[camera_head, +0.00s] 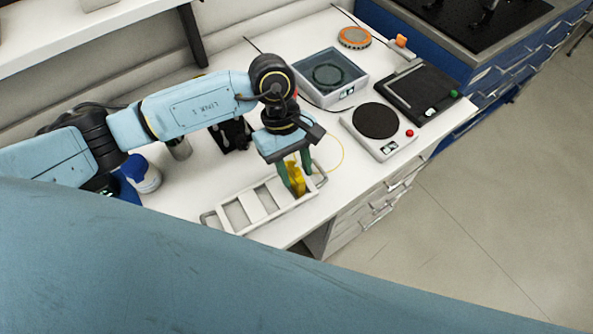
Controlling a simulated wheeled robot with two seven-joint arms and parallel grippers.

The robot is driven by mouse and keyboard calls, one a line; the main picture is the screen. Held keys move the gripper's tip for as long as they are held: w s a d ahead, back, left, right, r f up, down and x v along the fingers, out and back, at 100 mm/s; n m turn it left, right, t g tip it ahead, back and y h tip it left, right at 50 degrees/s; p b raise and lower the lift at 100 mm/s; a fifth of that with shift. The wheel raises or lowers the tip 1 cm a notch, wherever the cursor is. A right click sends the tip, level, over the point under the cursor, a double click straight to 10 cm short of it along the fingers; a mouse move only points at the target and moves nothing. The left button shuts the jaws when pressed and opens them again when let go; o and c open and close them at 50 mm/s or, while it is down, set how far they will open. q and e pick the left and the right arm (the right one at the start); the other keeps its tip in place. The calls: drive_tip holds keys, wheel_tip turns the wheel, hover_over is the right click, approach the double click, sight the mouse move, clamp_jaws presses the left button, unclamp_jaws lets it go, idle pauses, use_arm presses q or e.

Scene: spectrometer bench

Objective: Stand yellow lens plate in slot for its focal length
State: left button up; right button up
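The yellow lens plate (297,182) is upright between the green fingers of my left gripper (295,172). The gripper points down and appears shut on it. The plate is at the right end of a white slotted rack (236,217) with handles at both ends. The plate's lower edge is at the rack's right compartment; whether it is seated in the slot or just above it cannot be told. Slot labels are too small to read. My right gripper is not in view.
A round black-topped device (376,121), a black flat device (425,90) and a grey box (330,77) stand to the right and behind. A blue-capped bottle (141,174) stands left. The bench's front edge is close to the rack. A large blue part of mine fills the foreground.

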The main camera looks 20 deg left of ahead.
use_arm(q)
drive_tip(key=b+v, duration=0.1)
drive_tip(key=v, duration=0.9)
drive_tip(key=shift+r, duration=0.3)
drive_tip(key=shift+w, duration=0.1)
